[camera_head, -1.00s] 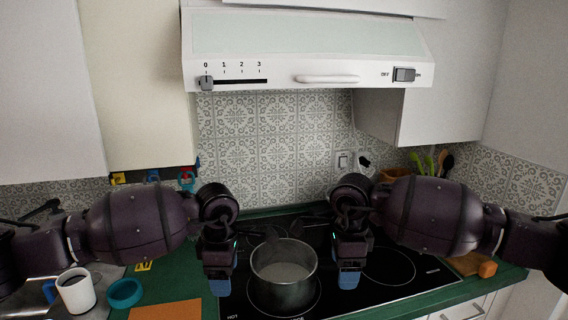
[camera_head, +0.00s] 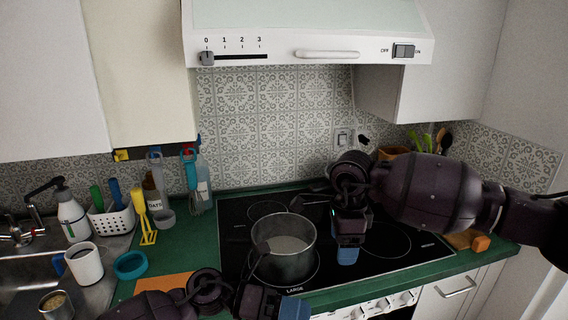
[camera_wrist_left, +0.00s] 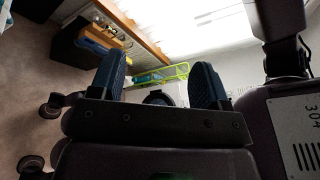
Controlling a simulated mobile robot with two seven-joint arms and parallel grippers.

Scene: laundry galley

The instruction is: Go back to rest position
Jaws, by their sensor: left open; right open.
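My left gripper (camera_head: 290,309) is low at the bottom edge of the head view, in front of the stove. In the left wrist view its two blue-padded fingers (camera_wrist_left: 158,82) are spread wide with nothing between them. My right gripper (camera_head: 347,255) hangs over the black cooktop, just right of a steel pot (camera_head: 284,258), pointing down. It holds nothing that I can see, and its finger gap is hard to make out from this angle. The pot stands upright on the front left burner with pale contents.
The range hood (camera_head: 310,55) is above the cooktop (camera_head: 385,268). To the left are a white mug (camera_head: 86,266), a teal ring-shaped item (camera_head: 131,265), an orange board (camera_head: 165,287), a utensil basket (camera_head: 113,219) and the sink. Wooden pieces (camera_head: 481,243) lie on the right counter.

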